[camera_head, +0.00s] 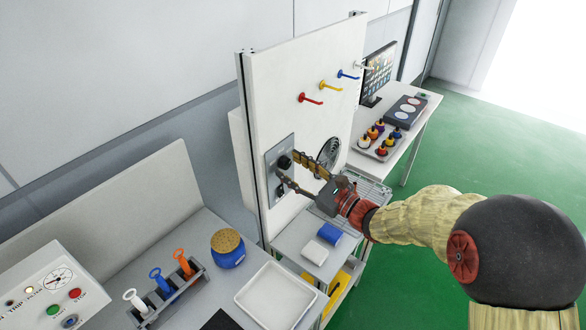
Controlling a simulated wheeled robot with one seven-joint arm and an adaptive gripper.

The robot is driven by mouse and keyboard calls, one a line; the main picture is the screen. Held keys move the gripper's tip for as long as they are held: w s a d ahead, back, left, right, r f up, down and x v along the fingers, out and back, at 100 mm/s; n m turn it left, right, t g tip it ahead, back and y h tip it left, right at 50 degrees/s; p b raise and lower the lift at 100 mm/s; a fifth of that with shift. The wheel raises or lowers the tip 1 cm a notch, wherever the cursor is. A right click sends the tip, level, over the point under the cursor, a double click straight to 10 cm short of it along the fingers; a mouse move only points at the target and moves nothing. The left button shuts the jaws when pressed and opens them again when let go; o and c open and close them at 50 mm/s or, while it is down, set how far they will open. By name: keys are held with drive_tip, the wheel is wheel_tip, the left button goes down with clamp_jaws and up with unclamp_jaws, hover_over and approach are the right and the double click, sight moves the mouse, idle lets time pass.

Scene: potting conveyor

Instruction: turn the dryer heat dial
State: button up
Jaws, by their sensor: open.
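The dial (284,162) is a small dark knob on a grey metal plate (272,158), mounted on an upright white panel. My gripper (289,167) reaches in from the right with its jaws open. One fingertip is by the upper side of the dial and the other is below it, near the plate. I cannot tell whether either finger touches the dial. The fingers hide part of the plate, and any markings are too small to read.
A round vent (328,151) sits on the white panel (300,65) behind my gripper. Red, yellow and blue hooks (331,86) stick out above. A wire rack (371,190) and blue and white blocks (322,243) lie below. A white tray (276,296) stands on the left bench.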

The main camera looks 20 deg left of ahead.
drive_tip(key=v, duration=1.2)
